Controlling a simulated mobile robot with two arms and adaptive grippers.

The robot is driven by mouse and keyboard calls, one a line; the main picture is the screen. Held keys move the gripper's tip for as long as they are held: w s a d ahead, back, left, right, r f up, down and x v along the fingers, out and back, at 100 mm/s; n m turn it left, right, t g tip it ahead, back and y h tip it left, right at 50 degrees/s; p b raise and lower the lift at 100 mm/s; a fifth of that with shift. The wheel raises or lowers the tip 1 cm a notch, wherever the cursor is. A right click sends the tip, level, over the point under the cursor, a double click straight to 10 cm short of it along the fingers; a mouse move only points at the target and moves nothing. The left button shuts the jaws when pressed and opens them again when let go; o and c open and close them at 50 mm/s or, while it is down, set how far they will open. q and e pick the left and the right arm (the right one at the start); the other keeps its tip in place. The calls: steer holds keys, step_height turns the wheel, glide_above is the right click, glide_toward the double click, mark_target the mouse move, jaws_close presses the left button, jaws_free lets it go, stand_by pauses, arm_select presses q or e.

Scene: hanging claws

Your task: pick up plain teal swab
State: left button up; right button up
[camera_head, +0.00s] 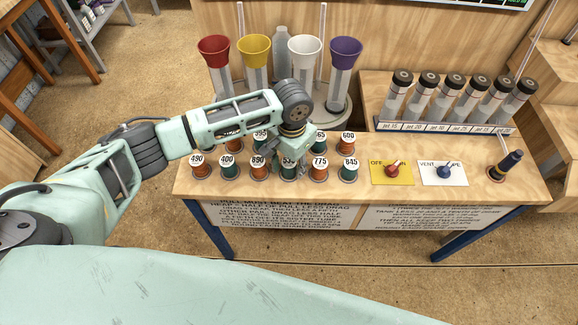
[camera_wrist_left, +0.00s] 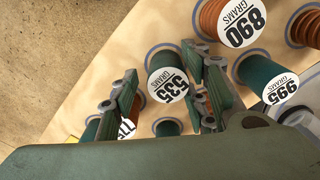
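I see no swab that I can make out. Several teal and orange spools with white number labels stand in rows on the wooden table. My left gripper (camera_head: 291,158) is low over the front row, at the teal spool marked 535 (camera_head: 288,174). In the left wrist view, the gripper (camera_wrist_left: 163,92) is open, its fingers on either side of the 535 spool (camera_wrist_left: 166,72). A gap shows between the left finger and the spool; contact on the right is unclear. Other teal spools are marked 400 (camera_head: 227,173), 845 (camera_head: 349,173) and 995 (camera_wrist_left: 265,75). My right gripper is not in view.
Orange spools 890 (camera_head: 259,172) and 775 (camera_head: 319,173) flank the 535 spool closely. Coloured funnels (camera_head: 305,46) stand behind, and a rack of dark-capped tubes (camera_head: 440,126) is at the back right. Red (camera_head: 393,169) and blue (camera_head: 444,171) knobs sit right of the spools.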

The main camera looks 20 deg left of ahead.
arm_select(q)
steer(key=c, duration=0.8)
steer(key=shift+r, duration=0.1)
steer(key=shift+c, duration=0.2)
steer(key=shift+r, duration=0.25)
steer(key=r, duration=0.1)
steer(key=r+b, duration=0.1)
steer(key=r, duration=0.1)
steer(key=shift+w+d+r, duration=0.2)
steer(key=shift+d+r, duration=0.15)
steer(key=w+d+r+b, duration=0.3)
steer(key=w+d+r, duration=0.2)
steer(key=d, duration=0.4)
steer(key=shift+w+d+r, duration=0.25)
steer(key=shift+w+r, duration=0.05)
steer(key=shift+r, duration=0.55)
